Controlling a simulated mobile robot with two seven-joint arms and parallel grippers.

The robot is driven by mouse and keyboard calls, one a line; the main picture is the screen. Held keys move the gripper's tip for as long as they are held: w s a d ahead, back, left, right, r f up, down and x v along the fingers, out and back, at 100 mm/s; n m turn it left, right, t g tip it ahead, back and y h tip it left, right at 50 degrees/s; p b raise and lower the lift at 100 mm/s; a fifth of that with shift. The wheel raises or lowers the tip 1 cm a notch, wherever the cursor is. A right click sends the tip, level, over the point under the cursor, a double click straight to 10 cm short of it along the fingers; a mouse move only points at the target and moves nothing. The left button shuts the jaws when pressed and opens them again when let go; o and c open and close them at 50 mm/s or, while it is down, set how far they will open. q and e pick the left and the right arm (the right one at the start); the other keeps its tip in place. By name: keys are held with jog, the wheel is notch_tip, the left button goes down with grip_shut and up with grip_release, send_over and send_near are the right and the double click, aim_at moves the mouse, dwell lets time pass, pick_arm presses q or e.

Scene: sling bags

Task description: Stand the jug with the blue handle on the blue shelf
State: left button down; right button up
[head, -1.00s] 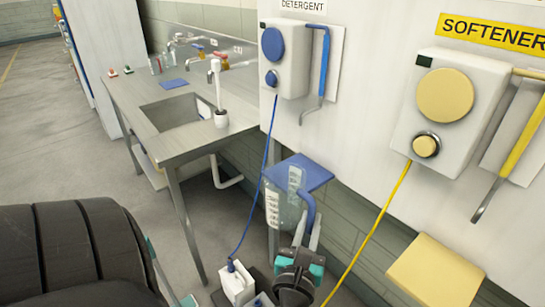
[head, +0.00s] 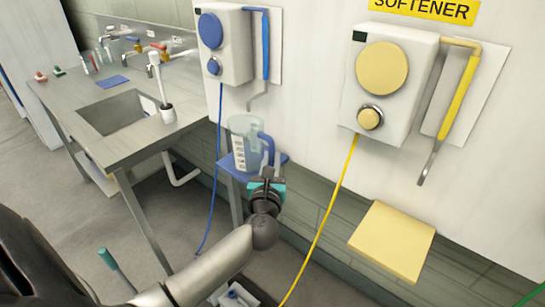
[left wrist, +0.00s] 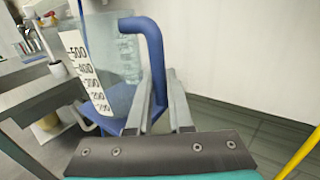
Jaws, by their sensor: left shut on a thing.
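The clear jug with the blue handle (head: 244,142) is upright at the blue shelf (head: 228,164) on the wall, below the detergent dispenser. In the head view its base meets the shelf top or is just over it; I cannot tell which. My left gripper (head: 266,172) is shut on the jug's handle, from the front right. The left wrist view shows the blue handle (left wrist: 150,50) between the two fingers and the jug's white scale (left wrist: 85,70). Part of the blue shelf (left wrist: 110,122) shows below the jug. My right gripper is not in view.
The blue detergent dispenser (head: 222,45) and its metal spout hang above the jug. A yellow shelf (head: 392,240) and the softener dispenser (head: 385,75) are to the right. A steel sink bench (head: 120,140) stands to the left. A yellow hose (head: 325,215) hangs between.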

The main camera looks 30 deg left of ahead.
pick_arm(q)
jog(key=x, duration=0.3)
jog(key=shift+w+a+f+b, duration=0.15)
jog(key=shift+w+f+b, duration=0.15)
jog(key=shift+f+b, duration=0.1)
jog(key=shift+s+f, duration=0.1)
jog(key=shift+f, duration=0.2)
jog(key=shift+f, duration=0.1)
jog(key=shift+f+b, duration=0.15)
jog(key=shift+b, duration=0.2)
jog(key=c, duration=0.8)
grip_release()
jog(key=shift+s+r+p, duration=0.2)
jog(key=shift+r+p, duration=0.05)
jog(key=shift+p, duration=0.05)
jog(key=v, duration=1.1)
jog(key=shift+s+d+p, duration=0.25)
jog(key=shift+p, duration=0.1)
